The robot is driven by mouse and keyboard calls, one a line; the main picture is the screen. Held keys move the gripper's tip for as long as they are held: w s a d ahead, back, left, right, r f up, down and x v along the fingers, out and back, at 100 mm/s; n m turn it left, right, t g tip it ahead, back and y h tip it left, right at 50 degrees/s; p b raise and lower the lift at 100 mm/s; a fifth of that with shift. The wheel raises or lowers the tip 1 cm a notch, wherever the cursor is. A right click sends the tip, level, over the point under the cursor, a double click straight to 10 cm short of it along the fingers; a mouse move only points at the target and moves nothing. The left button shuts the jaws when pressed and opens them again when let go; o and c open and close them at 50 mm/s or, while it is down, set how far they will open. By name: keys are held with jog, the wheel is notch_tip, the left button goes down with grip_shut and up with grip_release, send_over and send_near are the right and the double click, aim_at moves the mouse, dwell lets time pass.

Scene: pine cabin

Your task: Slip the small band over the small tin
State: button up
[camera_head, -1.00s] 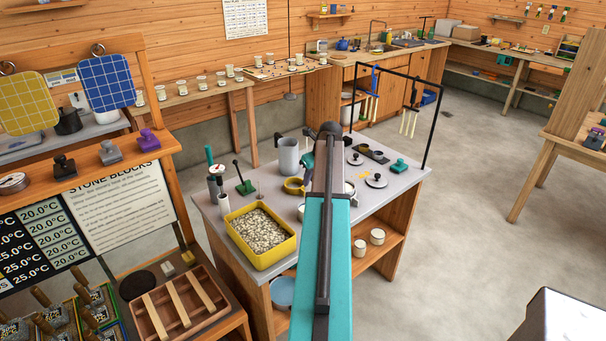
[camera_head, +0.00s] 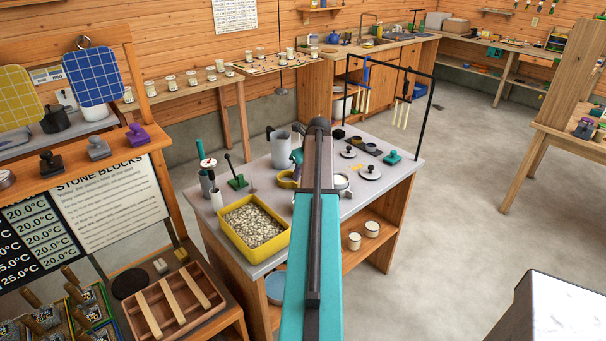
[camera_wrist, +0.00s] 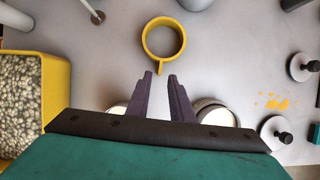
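A yellow band (camera_wrist: 181,39) with a short tab lies on the grey worktop in the wrist view. It also shows in the head view (camera_head: 287,182), partly behind my arm. My gripper (camera_wrist: 161,75) is open and empty, its two dark fingers pointing at the band. The tab shows between the fingertips in the picture; I cannot tell the height gap. Two pale round tins, a left one (camera_wrist: 117,108) and a right one (camera_wrist: 215,113), stand either side of the fingers, partly hidden by my wrist. I cannot tell which is smaller. One tin (camera_head: 342,182) shows beside my arm.
A yellow tray of pebbles (camera_head: 252,253) stands left of the gripper. Lids with black knobs (camera_head: 370,174) lie to the right. A grey jug (camera_head: 281,150) stands behind the band. A black frame (camera_head: 424,125) rises at the right edge. Bare worktop surrounds the band.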

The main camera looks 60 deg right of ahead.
aim_at(297, 184)
jog(key=shift+b+x, duration=1.65)
jog(key=shift+x, duration=1.2)
grip_shut()
jog(key=shift+a, duration=0.1)
jog(key=shift+r, duration=0.1)
jog(key=shift+r+p, duration=2.3)
jog(key=shift+r, duration=0.65)
jog(key=shift+r, duration=0.1)
